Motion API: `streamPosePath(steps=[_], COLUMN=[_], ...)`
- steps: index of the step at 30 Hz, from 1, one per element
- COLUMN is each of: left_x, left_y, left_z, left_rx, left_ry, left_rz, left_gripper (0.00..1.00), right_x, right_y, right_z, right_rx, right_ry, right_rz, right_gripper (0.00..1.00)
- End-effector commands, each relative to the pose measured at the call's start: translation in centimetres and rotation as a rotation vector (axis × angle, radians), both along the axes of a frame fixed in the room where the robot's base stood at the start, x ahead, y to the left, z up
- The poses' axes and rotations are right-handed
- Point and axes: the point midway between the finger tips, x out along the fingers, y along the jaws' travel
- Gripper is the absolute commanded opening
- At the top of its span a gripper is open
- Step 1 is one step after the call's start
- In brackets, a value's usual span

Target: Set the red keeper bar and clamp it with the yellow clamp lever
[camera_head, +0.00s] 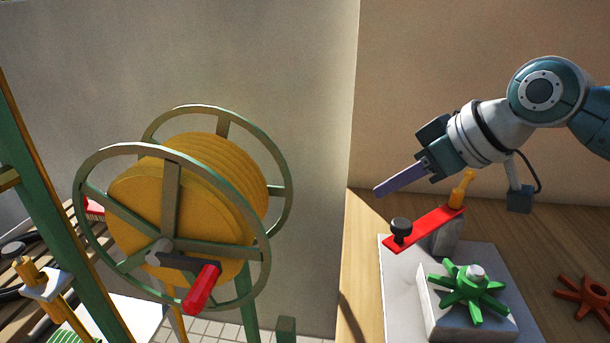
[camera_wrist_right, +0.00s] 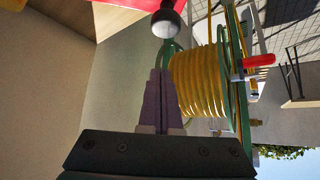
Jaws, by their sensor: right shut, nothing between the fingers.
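The red keeper bar (camera_head: 428,229) lies slanting across the top of a grey block on the white base plate, with a black knob (camera_head: 401,229) at its near left end. The yellow clamp lever (camera_head: 462,189) stands up, slightly tilted, at the bar's far right end. My right gripper (camera_head: 379,192) is shut and empty, its purple fingers pointing left, above and behind the bar, apart from it. In the right wrist view the shut fingers (camera_wrist_right: 160,75) point toward the knob (camera_wrist_right: 168,20), with the red bar (camera_wrist_right: 120,4) at the top edge. My left gripper is not in view.
A reel of yellow line (camera_head: 190,195) with green wheels and a red crank handle (camera_head: 202,287) stands to the left. A green star-shaped wheel (camera_head: 470,284) sits in front of the bar; a red-brown one (camera_head: 587,298) lies on the wooden table at right.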

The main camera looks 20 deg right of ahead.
Motion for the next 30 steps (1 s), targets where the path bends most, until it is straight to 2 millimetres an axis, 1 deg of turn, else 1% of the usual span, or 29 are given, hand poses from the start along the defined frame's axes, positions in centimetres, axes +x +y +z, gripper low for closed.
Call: streamPosePath(steps=[1,3,7,10,15,18,30], left_x=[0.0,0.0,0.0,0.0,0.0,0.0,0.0], left_y=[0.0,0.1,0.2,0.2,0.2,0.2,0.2], left_z=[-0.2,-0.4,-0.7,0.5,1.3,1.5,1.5], left_rx=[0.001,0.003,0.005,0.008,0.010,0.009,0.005], left_ry=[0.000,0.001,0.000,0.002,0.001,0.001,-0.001], left_rz=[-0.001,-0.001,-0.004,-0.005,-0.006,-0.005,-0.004], left_gripper=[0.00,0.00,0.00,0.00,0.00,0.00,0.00], right_x=[0.6,1.4,2.5,1.1,-0.5,-1.1,-1.3], right_y=[0.3,0.6,1.0,0.4,-0.2,-0.4,-0.5], right_z=[-0.8,-1.7,-3.1,-2.9,-3.3,-3.4,-3.5], right_rx=[0.004,0.001,0.000,-0.005,-0.003,-0.004,-0.005], right_ry=[0.000,0.000,0.000,0.003,0.003,0.001,-0.002], right_rz=[-0.001,-0.001,0.000,0.001,0.001,0.001,0.001], right_gripper=[0.00,0.00,0.00,0.00,0.00,0.00,0.00])
